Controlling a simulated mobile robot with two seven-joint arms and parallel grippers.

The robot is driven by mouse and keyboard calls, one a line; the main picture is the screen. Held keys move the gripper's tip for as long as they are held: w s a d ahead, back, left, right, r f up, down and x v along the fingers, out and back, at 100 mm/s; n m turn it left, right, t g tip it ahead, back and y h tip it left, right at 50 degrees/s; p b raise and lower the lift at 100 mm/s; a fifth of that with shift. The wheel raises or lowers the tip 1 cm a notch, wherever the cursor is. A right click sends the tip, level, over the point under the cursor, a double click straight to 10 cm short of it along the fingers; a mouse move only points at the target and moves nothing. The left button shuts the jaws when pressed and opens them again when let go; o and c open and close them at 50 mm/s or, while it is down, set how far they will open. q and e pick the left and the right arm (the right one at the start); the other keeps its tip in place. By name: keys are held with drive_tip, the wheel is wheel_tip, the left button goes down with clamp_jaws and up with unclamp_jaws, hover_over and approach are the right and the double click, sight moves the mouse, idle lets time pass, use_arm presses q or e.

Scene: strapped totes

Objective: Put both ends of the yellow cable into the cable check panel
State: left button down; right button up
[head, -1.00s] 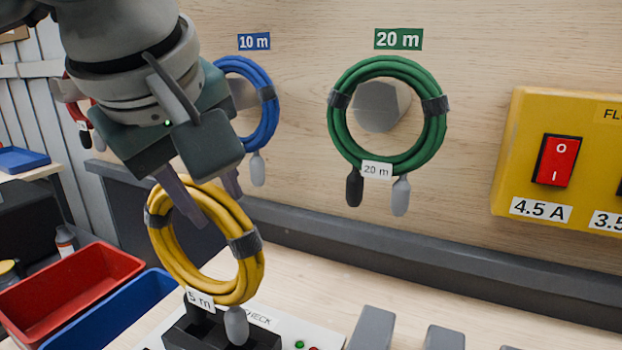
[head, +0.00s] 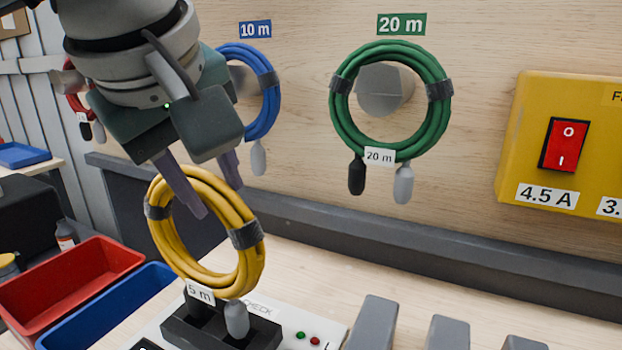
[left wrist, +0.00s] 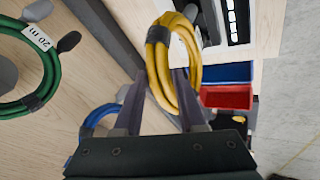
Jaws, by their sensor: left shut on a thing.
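The yellow cable (head: 259,272) is a strapped coil with a 5 m tag (head: 199,291). My left gripper (head: 214,198) is shut on its upper part; it also shows in the left wrist view (left wrist: 180,98). The coil hangs upright over the white cable check panel (head: 277,315), at the bottom of the head view. Its grey end (head: 236,319) points down at the panel's black socket block (head: 262,333). A dark end is partly hidden behind the tag. I cannot tell whether either end is in a socket. My right gripper is not in view.
A blue coil (head: 269,108) and a green coil (head: 440,118) hang on the wall behind. A yellow switch box (head: 540,130) is at the right. Red (head: 70,290) and blue (head: 110,308) bins stand at the left. Grey blocks (head: 373,325) stand right of the panel.

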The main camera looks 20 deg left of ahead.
sight(213, 212)
use_arm(q)
drive_tip(key=shift+f+b, duration=1.6)
drive_tip(key=shift+b, duration=0.4)
idle(1.4)
drive_tip(key=shift+c, duration=2)
unclamp_jaws()
drive_tip(key=p+v, duration=0.5)
drive_tip(key=v, duration=0.5)
